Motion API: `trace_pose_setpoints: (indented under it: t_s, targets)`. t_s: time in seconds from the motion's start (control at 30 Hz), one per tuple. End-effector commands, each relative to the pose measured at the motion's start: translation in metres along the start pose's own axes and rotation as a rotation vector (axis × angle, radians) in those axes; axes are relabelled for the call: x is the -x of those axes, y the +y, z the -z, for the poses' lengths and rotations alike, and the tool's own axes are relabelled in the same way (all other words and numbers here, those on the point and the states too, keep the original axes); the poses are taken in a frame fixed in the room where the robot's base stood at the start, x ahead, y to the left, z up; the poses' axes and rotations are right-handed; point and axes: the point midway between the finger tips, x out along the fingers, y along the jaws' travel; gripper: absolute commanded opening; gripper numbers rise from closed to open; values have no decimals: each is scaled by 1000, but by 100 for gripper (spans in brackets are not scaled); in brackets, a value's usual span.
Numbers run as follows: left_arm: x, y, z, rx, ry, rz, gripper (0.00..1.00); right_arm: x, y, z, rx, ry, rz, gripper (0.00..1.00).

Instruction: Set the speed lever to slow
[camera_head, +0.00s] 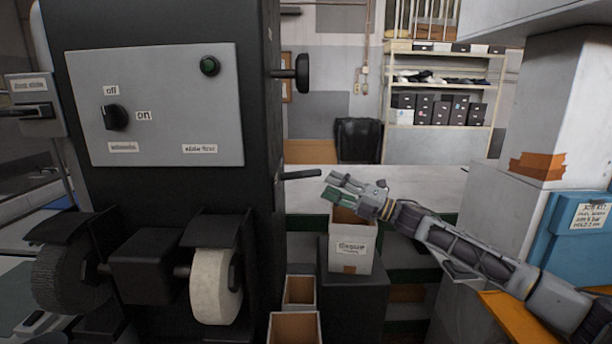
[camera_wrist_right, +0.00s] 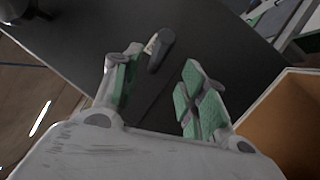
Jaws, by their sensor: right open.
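A dark lever (camera_head: 300,175) sticks out from the right side of the black machine, at mid height; no label shows on it, so I cannot tell its speed setting. It also shows in the right wrist view as a short dark handle (camera_wrist_right: 161,48), ahead of the gap between the fingers. My right gripper (camera_head: 336,188) is open and empty, just right of the lever's tip. Its green-padded fingers point at the lever; I see no contact. My left gripper is not in view.
A black knob (camera_head: 302,74) juts out above the lever. A white open box (camera_head: 350,250) stands below my right gripper. A blue bin (camera_head: 575,245) is at right.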

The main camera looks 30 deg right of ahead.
Motion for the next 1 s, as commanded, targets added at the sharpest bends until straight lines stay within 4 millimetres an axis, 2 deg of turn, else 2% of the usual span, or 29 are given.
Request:
trace_pose_setpoints:
  t_s: [0.27, 0.73, 1.0]
  targets:
    - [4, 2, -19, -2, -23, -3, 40, -10, 2, 0, 1, 1, -2, 42]
    - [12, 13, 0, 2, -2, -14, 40, -28, 2, 0, 2, 0, -2, 42]
    - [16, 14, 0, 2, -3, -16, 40, -39, 2, 0, 1, 1, -2, 42]
